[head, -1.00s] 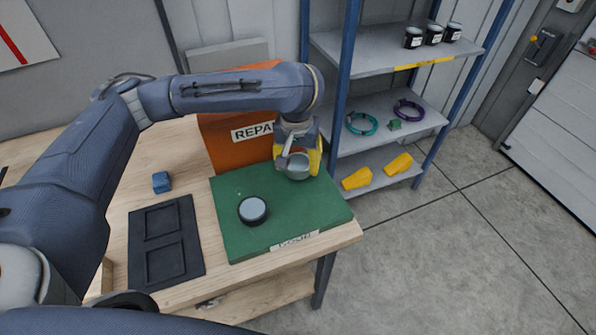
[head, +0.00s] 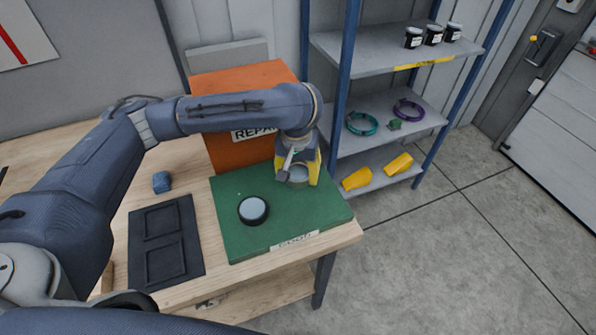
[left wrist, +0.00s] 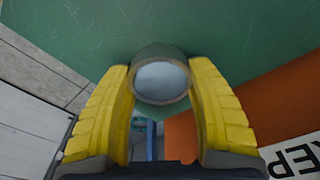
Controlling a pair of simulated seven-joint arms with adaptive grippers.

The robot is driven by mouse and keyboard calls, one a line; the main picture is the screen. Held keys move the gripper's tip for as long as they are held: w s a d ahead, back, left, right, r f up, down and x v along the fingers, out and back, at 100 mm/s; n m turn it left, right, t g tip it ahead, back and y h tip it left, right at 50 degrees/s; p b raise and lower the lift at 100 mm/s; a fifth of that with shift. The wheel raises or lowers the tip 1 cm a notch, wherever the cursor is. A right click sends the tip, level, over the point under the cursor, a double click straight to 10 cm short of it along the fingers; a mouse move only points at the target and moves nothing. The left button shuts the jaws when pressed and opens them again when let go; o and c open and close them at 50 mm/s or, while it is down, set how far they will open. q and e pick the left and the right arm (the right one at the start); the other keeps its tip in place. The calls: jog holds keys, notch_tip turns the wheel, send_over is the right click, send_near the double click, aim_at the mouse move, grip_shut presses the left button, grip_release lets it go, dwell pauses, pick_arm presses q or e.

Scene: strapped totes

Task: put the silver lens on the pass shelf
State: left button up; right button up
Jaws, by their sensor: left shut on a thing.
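My left gripper (head: 299,172) has yellow fingers and is shut on the silver lens (left wrist: 160,80), a short round piece with a grey rim and pale face. In the left wrist view the lens sits between the fingertips, over the green mat. In the head view it is partly hidden by the gripper, over the mat's back right part; I cannot tell whether it touches the mat. A shelf rack (head: 404,55) with blue posts stands right of the table. Its yellow shelf label is too small to read. My right gripper is not in view.
A black-rimmed lens (head: 253,210) lies on the green mat (head: 235,240). An orange repair bin (head: 225,90) stands behind the mat. A black tray (head: 165,262) and blue block (head: 161,182) lie left. The rack holds black jars, coiled rings and yellow pieces.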

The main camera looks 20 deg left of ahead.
aim_at(297, 177)
pick_arm(q)
jog(key=o, duration=1.3)
jog(key=shift+s+r, duration=0.25)
jog(key=shift+r, duration=1.75)
jog(key=shift+s+r, duration=0.2)
jog(key=shift+r, duration=1.85)
jog(key=shift+s+r, duration=0.25)
jog(key=shift+r, duration=1.75)
